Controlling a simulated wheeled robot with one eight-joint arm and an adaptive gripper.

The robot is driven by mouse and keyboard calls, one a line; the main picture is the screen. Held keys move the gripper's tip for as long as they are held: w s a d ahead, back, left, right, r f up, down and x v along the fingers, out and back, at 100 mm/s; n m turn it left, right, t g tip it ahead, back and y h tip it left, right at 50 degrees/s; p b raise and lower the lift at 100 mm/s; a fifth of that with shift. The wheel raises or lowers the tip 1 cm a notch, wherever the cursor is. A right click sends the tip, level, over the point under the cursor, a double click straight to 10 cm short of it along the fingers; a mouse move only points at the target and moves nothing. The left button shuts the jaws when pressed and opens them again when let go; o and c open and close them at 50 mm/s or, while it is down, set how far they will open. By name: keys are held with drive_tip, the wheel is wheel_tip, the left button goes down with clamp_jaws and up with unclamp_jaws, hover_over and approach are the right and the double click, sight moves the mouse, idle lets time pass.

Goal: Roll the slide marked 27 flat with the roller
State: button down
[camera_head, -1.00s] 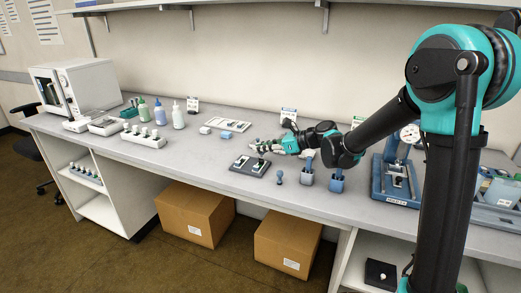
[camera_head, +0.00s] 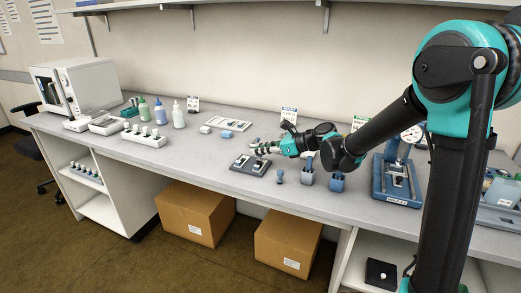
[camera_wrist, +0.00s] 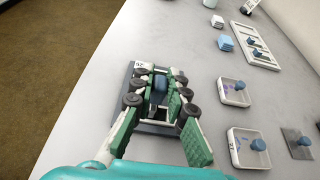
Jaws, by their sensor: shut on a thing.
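A dark slide board (camera_head: 249,170) lies on the bench with two pale slides on it. The left slide (camera_head: 241,160) shows clear in the head view. My gripper (camera_head: 264,150) is low over the right part of the board. In the wrist view my gripper (camera_wrist: 160,100) is shut on a blue handle (camera_wrist: 160,84), seemingly the roller's. The fingers hide the roller's lower end and most of what lies under it, so contact cannot be told. A white label (camera_wrist: 142,66) shows at the board's far edge; its digits look like 26. I cannot make out a 27.
Small trays with blue-handled items (camera_wrist: 234,92) (camera_wrist: 247,146) stand right of the board in the wrist view. A blue knobbed piece (camera_head: 280,177) and blue holders (camera_head: 307,177) (camera_head: 336,181) stand close right of the board. A blue press (camera_head: 396,180) is farther right.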

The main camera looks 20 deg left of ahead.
drive_tip(key=shift+w+d, duration=0.1)
drive_tip(key=shift+w, duration=1)
wheel_tip(320, 180, up, 6)
idle(0.4)
